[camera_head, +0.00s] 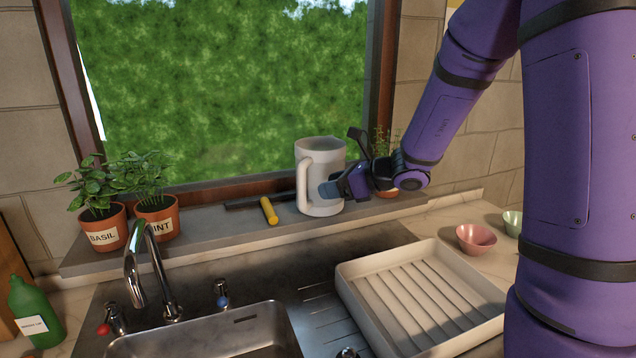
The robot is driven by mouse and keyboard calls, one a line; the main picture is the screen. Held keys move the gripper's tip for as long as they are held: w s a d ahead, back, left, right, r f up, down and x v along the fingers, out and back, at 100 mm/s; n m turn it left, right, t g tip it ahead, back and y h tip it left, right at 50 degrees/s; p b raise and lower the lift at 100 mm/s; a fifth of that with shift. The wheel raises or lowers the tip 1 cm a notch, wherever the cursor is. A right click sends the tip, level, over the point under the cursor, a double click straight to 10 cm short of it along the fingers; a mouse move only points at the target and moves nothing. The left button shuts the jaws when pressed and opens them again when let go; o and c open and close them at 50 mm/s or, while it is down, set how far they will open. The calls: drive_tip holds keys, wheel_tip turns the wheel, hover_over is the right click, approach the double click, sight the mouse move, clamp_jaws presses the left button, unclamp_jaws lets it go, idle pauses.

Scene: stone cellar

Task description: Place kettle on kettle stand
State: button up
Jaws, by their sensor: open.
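A white jug-shaped vessel (319,160), the only kettle-like thing in view, stands upright on the window sill with its handle on the left. My gripper (345,170) is at its right side and open. One blue-grey finger overlaps the vessel's lower front, and the other shows higher up by its right edge. I cannot tell whether they touch it. I see no clear kettle stand.
On the sill (215,224) are a yellow-handled tool (269,211), a basil pot (104,228) and a mint pot (158,215). Below are the tap (148,270), sink (225,338) and white ribbed tray (425,297). Pink (476,238) and green (512,223) bowls stand right.

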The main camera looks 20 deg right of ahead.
sight(302, 207)
drive_tip(key=x, duration=0.4)
drive_tip(key=shift+d+f+x, duration=0.1)
drive_tip(key=shift+f+x, duration=0.05)
drive_tip(key=shift+x, duration=0.75)
drive_tip(key=shift+d+f+x, duration=0.1)
drive_tip(key=shift+f+x, duration=0.05)
drive_tip(key=shift+x, duration=0.7)
drive_tip(key=shift+d+f+x, duration=0.1)
drive_tip(key=shift+f+x, duration=0.05)
drive_tip(key=shift+x, duration=0.75)
clamp_jaws()
